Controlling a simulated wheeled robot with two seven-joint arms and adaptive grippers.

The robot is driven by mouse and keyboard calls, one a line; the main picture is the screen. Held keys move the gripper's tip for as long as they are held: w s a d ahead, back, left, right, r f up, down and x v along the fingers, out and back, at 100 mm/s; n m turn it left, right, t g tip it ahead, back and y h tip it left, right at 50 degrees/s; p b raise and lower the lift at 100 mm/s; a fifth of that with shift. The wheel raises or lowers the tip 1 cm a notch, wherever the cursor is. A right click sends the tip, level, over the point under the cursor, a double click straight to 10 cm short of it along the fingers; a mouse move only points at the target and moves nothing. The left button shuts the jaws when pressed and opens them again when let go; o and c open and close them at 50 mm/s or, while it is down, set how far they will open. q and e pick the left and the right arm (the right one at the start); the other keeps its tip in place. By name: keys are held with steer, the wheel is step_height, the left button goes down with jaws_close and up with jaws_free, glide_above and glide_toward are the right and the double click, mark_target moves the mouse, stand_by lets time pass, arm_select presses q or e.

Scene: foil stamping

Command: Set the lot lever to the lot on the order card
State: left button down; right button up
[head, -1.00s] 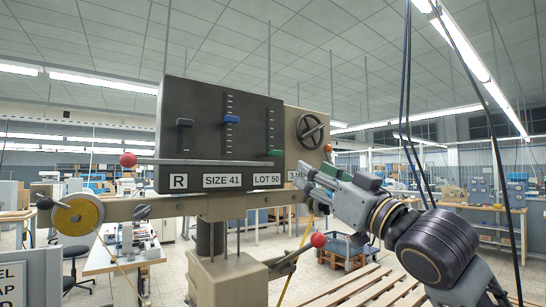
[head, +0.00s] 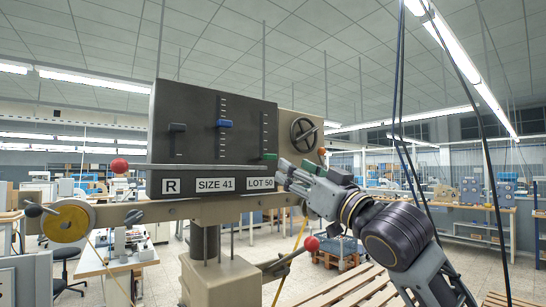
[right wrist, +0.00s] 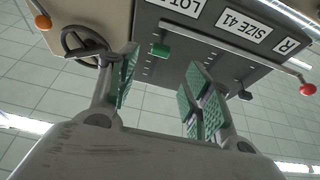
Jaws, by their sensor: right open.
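The black stamping machine panel (head: 200,125) has three slotted levers. The green lot lever (head: 269,156) sits near the bottom of its slot, above the LOT 50 label (head: 260,184). The blue lever (head: 224,124) is above the SIZE 41 label (head: 215,185), and a dark lever (head: 177,127) is above the R label (head: 171,186). My right gripper (head: 284,178) is open and empty, just right of and below the green lever, apart from it. In the right wrist view, the green lever (right wrist: 160,50) shows beyond the gap between the fingers (right wrist: 160,78). My left gripper is out of view. No order card is readable.
A handwheel (head: 304,131) is on the beige housing right of the panel. A bar with a red knob (head: 119,166) runs across the panel's lower front. Another red-knobbed lever (head: 311,243) juts below. Cables (head: 399,110) hang at right.

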mark_target(273, 158)
steer(key=p+x, duration=0.2)
steer(key=x, duration=0.5)
steer(key=shift+p+x, duration=0.3)
steer(key=shift+x, duration=1)
jaws_close()
